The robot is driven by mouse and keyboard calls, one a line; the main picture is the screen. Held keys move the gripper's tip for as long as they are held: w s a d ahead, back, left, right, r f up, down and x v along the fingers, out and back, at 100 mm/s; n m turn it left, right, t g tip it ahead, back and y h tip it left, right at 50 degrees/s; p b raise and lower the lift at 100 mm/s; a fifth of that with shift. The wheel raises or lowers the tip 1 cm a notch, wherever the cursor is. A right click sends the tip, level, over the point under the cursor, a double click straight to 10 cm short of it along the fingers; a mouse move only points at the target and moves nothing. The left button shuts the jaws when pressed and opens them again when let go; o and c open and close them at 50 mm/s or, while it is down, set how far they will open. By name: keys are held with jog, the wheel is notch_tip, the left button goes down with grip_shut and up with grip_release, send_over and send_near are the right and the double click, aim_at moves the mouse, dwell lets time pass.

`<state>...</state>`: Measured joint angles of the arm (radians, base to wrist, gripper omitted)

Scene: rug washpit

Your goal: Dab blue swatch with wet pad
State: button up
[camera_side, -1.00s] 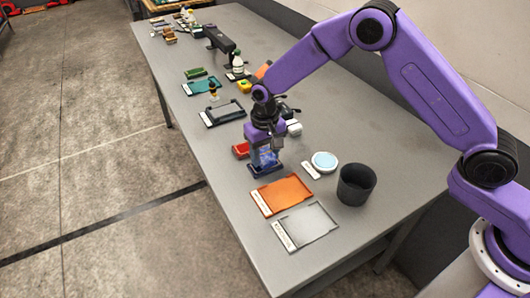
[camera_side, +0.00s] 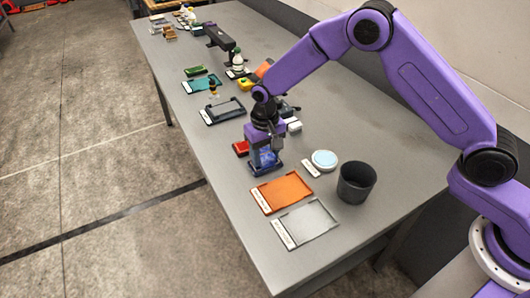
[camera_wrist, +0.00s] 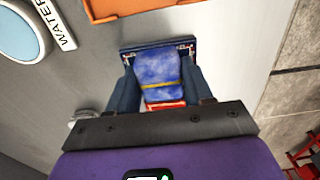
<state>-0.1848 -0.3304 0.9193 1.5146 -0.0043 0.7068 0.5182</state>
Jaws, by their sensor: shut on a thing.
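My gripper (camera_wrist: 161,88) points down, its two dark blue fingers shut on either side of a blue mottled piece (camera_wrist: 158,68) with a yellow stripe. The piece also shows between the fingers in the side view (camera_side: 266,157). It stands over a dark blue tray (camera_wrist: 158,44), which also shows in the side view (camera_side: 266,170). I cannot tell whether this piece is the swatch or the pad, or exactly where it touches the tray. A round white dish of light blue water (camera_side: 324,159) stands to the right, with a "WATER" label (camera_wrist: 53,22) beside it.
A small red block (camera_side: 241,148) lies just left of the tray. An orange tray (camera_side: 282,192) and a grey tray (camera_side: 306,224) lie in front. A dark cup (camera_side: 356,183) stands right of them. More trays, bottles and blocks line the table's far end.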

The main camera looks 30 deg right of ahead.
dwell(0.4)
jog(key=shift+r, duration=3.45)
